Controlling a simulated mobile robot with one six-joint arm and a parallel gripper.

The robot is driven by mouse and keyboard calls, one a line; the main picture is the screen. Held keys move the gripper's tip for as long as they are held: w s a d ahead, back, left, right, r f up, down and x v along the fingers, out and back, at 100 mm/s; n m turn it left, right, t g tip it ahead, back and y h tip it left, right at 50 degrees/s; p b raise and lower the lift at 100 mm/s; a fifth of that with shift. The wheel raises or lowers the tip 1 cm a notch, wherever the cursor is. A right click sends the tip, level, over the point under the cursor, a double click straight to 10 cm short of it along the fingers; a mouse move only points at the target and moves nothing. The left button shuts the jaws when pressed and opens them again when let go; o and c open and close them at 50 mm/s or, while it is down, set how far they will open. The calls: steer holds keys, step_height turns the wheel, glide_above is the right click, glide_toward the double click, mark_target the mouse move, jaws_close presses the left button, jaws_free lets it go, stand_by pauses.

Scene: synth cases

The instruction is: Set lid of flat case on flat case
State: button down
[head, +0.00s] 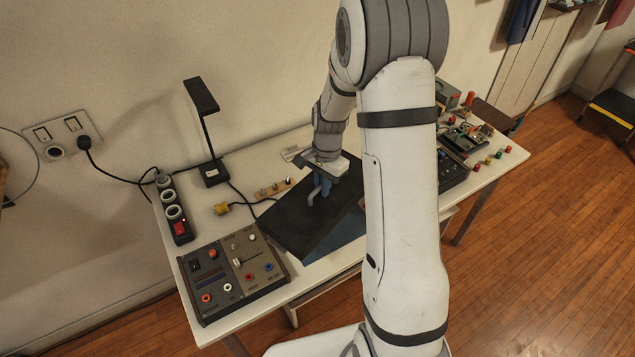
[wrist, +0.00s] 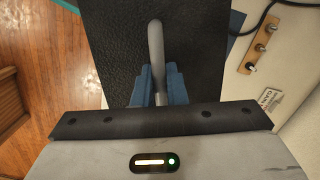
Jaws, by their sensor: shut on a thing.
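The lid of the flat case (head: 290,222) is a black textured panel with a grey bar handle. It looks tilted in the head view and fills the middle of the wrist view (wrist: 200,60). My gripper (head: 319,187) is shut on the lid's handle; its blue fingers (wrist: 158,80) stand either side of the grey bar. The flat case (head: 345,256) is blue and shows below the lid's lower right edge; a blue strip also shows beside the lid in the wrist view (wrist: 237,20). The lid hides most of the case, and I cannot tell whether they touch along every edge.
A control box (head: 232,274) with knobs stands close left of the lid. A power strip (head: 175,210), a black desk lamp (head: 203,130) and a small wooden peg strip (head: 273,189) lie behind. More devices (head: 460,140) crowd the table's right end, partly behind my arm.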

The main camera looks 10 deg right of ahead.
step_height(320, 180, down, 13)
steer(key=a+n+h+b, duration=0.1)
steer(key=a+n+b, duration=0.1)
steer(key=n+b, duration=0.4)
steer(key=n, duration=0.5)
steer(key=shift+s+a+g+b, duration=0.2)
steer(key=shift+a+g+b, duration=0.15)
steer(key=shift+g, duration=0.05)
